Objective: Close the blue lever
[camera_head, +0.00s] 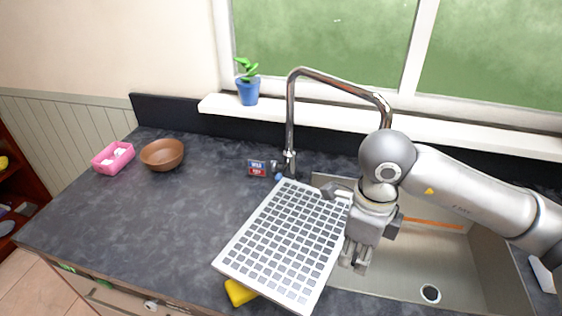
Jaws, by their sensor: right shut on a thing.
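A small blue lever (278,177) shows at the foot of the metal faucet (290,125), on the counter. My right gripper (355,264) is well to the right of and nearer than the lever, pointing down over the left part of the sink, by the right edge of a white grid rack (229,263). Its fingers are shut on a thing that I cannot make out. My left gripper is not in view.
The rack lies tilted on the counter's edge by the sink (488,262), with a yellow thing (240,292) under its front. A brown bowl (162,154), a pink box (113,158) and a potted plant (248,91) stand farther left. The left counter is mostly clear.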

